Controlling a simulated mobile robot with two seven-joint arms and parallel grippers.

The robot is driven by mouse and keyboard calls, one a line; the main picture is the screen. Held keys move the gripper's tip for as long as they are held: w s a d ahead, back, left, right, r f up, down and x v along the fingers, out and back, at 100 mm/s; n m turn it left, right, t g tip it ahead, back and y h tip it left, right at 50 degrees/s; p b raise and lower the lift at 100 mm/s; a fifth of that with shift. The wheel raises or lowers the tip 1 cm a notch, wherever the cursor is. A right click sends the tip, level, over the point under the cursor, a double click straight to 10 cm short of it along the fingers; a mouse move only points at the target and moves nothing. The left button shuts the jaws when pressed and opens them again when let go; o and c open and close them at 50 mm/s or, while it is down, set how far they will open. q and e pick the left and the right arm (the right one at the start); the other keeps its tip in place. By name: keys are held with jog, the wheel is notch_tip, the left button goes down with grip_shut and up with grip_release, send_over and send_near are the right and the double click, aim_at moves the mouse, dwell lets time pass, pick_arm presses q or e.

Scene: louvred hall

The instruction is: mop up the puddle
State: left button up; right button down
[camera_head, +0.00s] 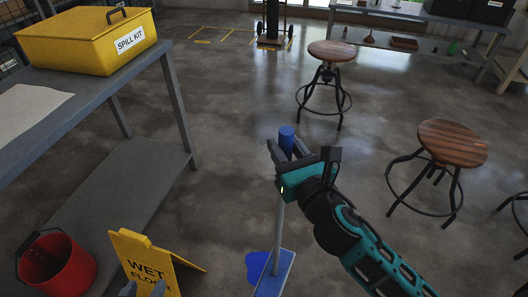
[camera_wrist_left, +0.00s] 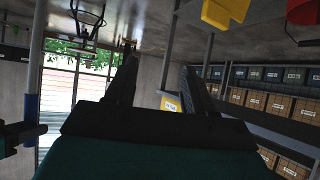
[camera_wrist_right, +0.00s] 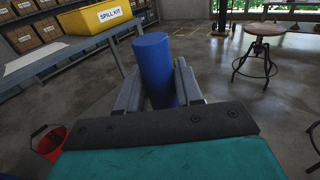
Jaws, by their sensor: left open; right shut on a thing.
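The mop has a blue grip (camera_head: 287,137), a thin grey pole (camera_head: 278,225) and a flat blue head (camera_head: 274,276). My right gripper (camera_head: 292,158) is shut on the mop just under the top of the grip; the grip stands between its fingers in the right wrist view (camera_wrist_right: 153,70). The mop stands nearly upright. A blue puddle (camera_head: 256,264) shows on the floor, partly hidden by the mop head, which overlaps its right side in the picture. My left gripper (camera_head: 144,289) barely shows at the bottom edge; its fingers are apart and empty in the left wrist view (camera_wrist_left: 155,85).
A yellow wet floor sign (camera_head: 140,258) stands left of the puddle. A red bucket (camera_head: 60,265) is at the lower left, by a grey bench (camera_head: 130,50) carrying a yellow spill kit (camera_head: 85,42). Stools (camera_head: 332,52) (camera_head: 452,143) stand right. Floor behind the mop is clear.

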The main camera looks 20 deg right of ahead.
pick_arm(q)
notch_tip(320, 180, down, 8)
jog(key=d+b, duration=0.2)
jog(key=b, duration=0.8)
jog(key=shift+w+h, duration=0.25)
jog(key=shift+h, duration=0.05)
pick_arm(e)
jog(key=w+a+f+n+y, duration=0.2)
jog(key=w+f+y, duration=0.1)
jog(key=w+f, duration=0.6)
notch_tip(320, 180, down, 4)
jog(key=shift+w+f+g, duration=0.15)
jog(key=shift+w+g, duration=0.15)
jog(key=shift+w, duration=0.1)
pick_arm(q)
jog(key=shift+f+b, duration=0.1)
jog(key=shift+b, duration=0.25)
pick_arm(e)
jog(key=shift+f, duration=0.15)
pick_arm(q)
jog(key=shift+a+f+b, duration=0.15)
jog(key=shift+f+b, duration=0.25)
jog(key=shift+f, duration=0.05)
pick_arm(e)
jog(key=shift+f, duration=0.5)
jog(key=shift+r, duration=0.1)
jog(key=shift+s+d+f, duration=0.1)
jog(key=shift+f, duration=0.25)
